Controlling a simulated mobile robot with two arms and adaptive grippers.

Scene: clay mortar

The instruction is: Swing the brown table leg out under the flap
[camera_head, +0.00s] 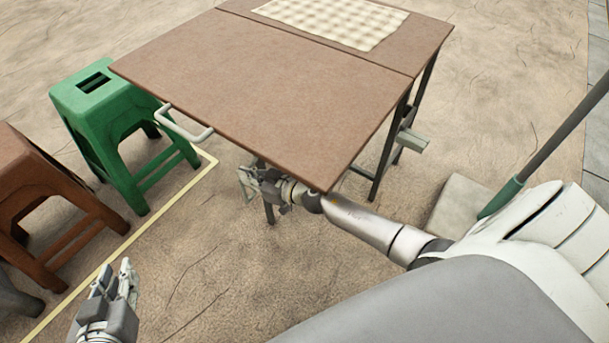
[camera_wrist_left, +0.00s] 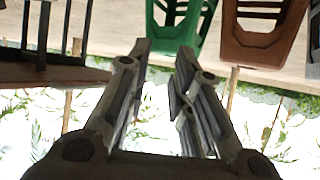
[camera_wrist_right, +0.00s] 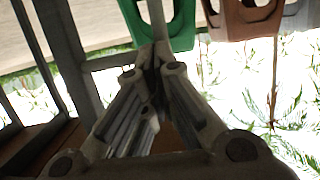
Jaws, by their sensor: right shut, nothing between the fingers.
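The brown table flap (camera_head: 260,85) lies level with the fixed top (camera_head: 425,40), joined along a seam. My right gripper (camera_head: 246,182) is under that edge, shut and empty. In the right wrist view, a grey-brown upright (camera_wrist_right: 68,55) with a crossbar stands left of the shut fingers (camera_wrist_right: 153,50). I cannot tell whether they touch. My left gripper (camera_head: 125,275) is open and empty, away from the table; its parted fingers show in the left wrist view (camera_wrist_left: 163,50).
A green stool (camera_head: 100,100) and a brown stool (camera_head: 35,180) stand left. A checked cloth (camera_head: 335,18) lies on the fixed top. A pale block (camera_head: 460,203) and a green-and-grey pole (camera_head: 545,150) are right.

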